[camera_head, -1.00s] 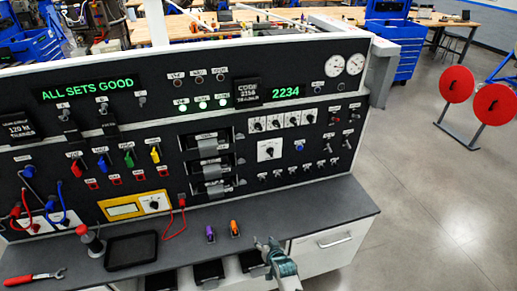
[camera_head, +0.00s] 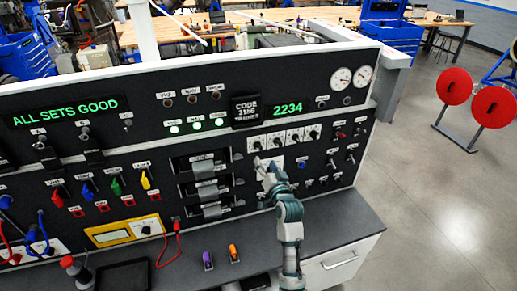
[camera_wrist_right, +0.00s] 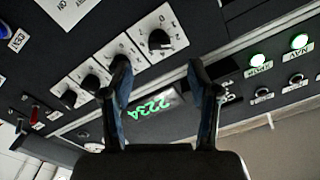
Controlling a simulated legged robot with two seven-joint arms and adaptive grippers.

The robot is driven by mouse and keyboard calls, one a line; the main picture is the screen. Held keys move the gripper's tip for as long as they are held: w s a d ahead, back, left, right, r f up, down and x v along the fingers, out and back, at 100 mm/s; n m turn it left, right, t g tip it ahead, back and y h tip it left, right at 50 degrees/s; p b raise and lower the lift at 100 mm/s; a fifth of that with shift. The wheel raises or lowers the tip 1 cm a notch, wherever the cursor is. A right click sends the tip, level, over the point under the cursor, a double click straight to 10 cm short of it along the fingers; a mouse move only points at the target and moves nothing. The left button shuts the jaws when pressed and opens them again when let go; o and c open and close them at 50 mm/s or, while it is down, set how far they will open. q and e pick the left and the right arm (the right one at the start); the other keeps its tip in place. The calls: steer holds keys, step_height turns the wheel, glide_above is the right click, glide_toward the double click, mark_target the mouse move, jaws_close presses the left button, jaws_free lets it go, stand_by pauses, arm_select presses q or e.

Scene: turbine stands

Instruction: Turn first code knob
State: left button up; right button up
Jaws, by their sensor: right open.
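A row of several code knobs sits on white square dials on the black panel. The leftmost code knob (camera_head: 257,144) lies just below and right of the code label (camera_head: 245,110). In the right wrist view that knob (camera_wrist_right: 158,40) is the largest and rightmost of the row. A green display (camera_head: 288,108) above the row reads 2234. My right gripper (camera_head: 267,166) is just below the left end of the row. In the right wrist view its fingers (camera_wrist_right: 158,78) are apart with nothing between them, and the knob shows beyond the gap. My left gripper is not in view.
Three lit green buttons (camera_head: 197,124) are at left. Purple (camera_head: 208,260) and orange (camera_head: 233,252) items lie on the bench shelf.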

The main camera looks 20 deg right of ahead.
mark_target(259, 149)
steer(key=w, duration=0.7)
steer(key=shift+p, duration=0.3)
steer(key=shift+w, duration=0.85)
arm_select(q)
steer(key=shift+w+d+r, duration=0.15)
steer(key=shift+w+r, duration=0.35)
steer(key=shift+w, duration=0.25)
arm_select(e)
steer(key=shift+a, duration=0.1)
jaws_close()
